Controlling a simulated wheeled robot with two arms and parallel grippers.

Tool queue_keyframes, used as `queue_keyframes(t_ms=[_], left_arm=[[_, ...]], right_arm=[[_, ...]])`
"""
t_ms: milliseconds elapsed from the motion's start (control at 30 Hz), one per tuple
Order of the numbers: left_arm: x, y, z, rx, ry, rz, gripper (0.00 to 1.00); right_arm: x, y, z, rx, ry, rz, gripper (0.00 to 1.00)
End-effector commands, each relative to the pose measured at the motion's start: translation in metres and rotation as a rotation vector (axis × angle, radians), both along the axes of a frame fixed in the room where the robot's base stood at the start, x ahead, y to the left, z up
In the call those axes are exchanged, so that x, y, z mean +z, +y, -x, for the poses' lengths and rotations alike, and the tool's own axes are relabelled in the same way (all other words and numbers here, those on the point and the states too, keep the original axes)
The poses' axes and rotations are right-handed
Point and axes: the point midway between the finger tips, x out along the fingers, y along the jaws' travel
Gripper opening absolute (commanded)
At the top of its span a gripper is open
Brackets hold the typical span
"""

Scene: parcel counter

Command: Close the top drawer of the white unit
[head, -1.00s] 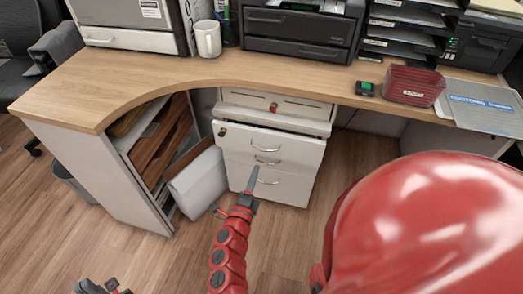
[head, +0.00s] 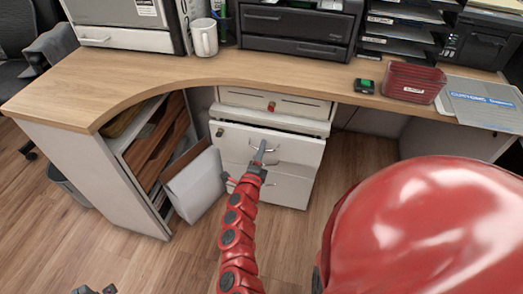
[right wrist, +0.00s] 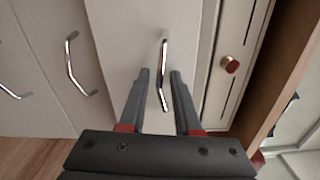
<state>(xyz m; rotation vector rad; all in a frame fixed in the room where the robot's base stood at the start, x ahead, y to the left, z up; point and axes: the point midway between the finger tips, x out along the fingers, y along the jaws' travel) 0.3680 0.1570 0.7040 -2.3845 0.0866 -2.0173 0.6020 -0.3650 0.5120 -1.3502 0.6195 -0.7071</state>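The white unit (head: 293,188) stands under the desk. Its top drawer (head: 228,144) is pulled partly out, with a dark gap along its upper edge. The drawer's metal handle (right wrist: 163,72) shows upright in the right wrist view. My right gripper (head: 261,157) is at this handle. In the right wrist view its two fingers (right wrist: 159,75) are apart, one on each side of the handle. I cannot tell whether they touch it or the drawer front. A small dark part of my left gripper (head: 97,290) shows at the bottom left edge of the head view; its fingers are not clear.
A panel with a red knob (head: 271,106) is above the drawer, under the wooden desktop (head: 180,82). A white box-like panel (head: 194,186) leans beside the unit on the left. Lower drawers (head: 287,190) appear shut. Floor in front is clear.

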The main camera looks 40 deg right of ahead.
Motion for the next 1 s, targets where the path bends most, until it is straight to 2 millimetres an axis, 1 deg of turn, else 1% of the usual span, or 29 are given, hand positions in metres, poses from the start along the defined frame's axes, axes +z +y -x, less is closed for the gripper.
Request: queue_keyframes(t_ms=[33, 133, 167, 1000], left_arm=[[0.0, 0.0, 0.0, 0.0, 0.0, 0.0, 0.0], [0.0, 0.0, 0.0, 0.0, 0.0, 0.0, 0.0], [0.0, 0.0, 0.0, 0.0, 0.0, 0.0, 0.0], [-0.0001, 0.0, 0.0, 0.0, 0.0, 0.0, 0.0]], right_arm=[[-0.0001, 0.0001, 0.0, 0.0, 0.0, 0.0, 0.21], [-0.0002, 0.0003, 0.0, 0.0, 0.0, 0.0, 0.03], [-0.0002, 0.0003, 0.0, 0.0, 0.0, 0.0, 0.0], [-0.0009, 0.0007, 0.0001, 0.001, 0.0, -0.002, 0.0]])
